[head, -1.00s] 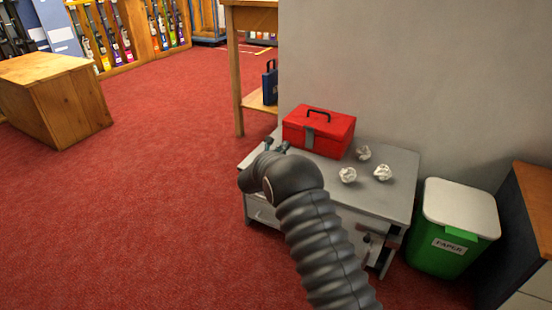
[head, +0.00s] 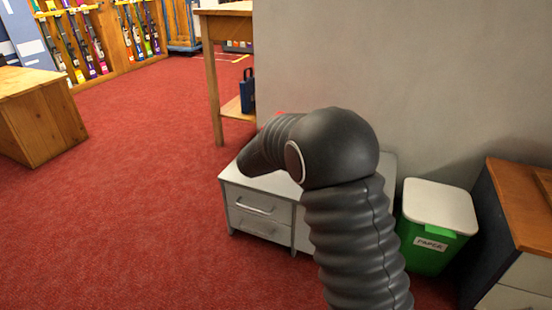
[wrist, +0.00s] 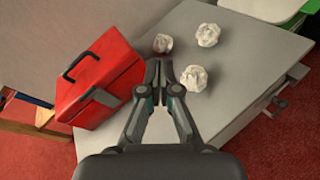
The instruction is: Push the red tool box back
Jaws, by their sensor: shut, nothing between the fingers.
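The red tool box (wrist: 105,72) with a dark handle and grey latch sits on the grey cabinet top (wrist: 235,62), left of my gripper in the wrist view. In the head view my arm hides nearly all of it; only a sliver of red shows. My gripper (wrist: 160,72) is shut and empty, its fingertips just right of the box. I cannot tell whether they touch it. My arm hides the fingers in the head view.
Crumpled paper balls (wrist: 208,35) lie on the cabinet top right of and beyond my fingertips. A grey wall (head: 330,60) stands behind the cabinet (head: 262,205). A green paper bin (head: 428,245) stands right of it. Open red carpet (head: 130,200) lies to the left.

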